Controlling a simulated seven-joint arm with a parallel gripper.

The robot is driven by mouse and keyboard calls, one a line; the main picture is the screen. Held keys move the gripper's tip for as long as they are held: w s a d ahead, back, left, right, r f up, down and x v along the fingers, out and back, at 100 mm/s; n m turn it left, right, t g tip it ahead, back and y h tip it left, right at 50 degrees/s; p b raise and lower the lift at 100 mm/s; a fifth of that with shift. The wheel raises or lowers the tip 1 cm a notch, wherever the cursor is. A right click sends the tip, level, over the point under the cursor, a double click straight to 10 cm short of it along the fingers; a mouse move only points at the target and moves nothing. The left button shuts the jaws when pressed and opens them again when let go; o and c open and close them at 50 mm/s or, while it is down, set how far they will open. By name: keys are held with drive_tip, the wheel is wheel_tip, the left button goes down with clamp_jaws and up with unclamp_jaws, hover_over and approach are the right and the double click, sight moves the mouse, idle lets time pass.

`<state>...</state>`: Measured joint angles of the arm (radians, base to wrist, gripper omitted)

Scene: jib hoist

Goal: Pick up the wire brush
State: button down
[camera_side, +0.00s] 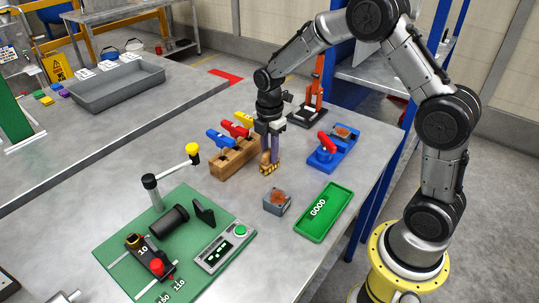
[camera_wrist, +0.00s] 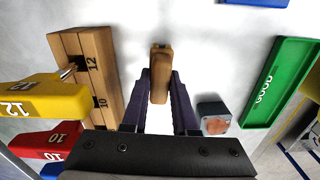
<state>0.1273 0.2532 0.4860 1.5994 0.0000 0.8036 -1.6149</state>
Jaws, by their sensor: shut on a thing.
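The wire brush (camera_side: 268,168) has a brown wooden body and golden bristles pointing down. It is upright beneath my gripper (camera_side: 270,150), between the wooden tool block and the grey rusty block. In the wrist view the brush's wooden top (camera_wrist: 160,65) lies between the two dark fingers of my gripper (camera_wrist: 160,84), which are shut on it. The fingers cover part of its sides. I cannot tell whether the bristles touch the table.
The wooden block (camera_side: 236,155) with blue, red and yellow handled tools stands close left. A grey rusty-topped block (camera_side: 277,203) and the green GOOD tray (camera_side: 324,212) are in front. A blue fixture with a red clamp (camera_side: 327,150) is at right; an orange press (camera_side: 314,90) is behind.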

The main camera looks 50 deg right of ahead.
drive_tip(key=shift+r, duration=0.5)
drive_tip(key=s+a+r, duration=0.1)
drive_tip(key=s+r, duration=1)
drive_tip(key=s, duration=0.3)
drive_tip(key=shift+a+r, duration=0.3)
drive_tip(key=shift+a, duration=0.05)
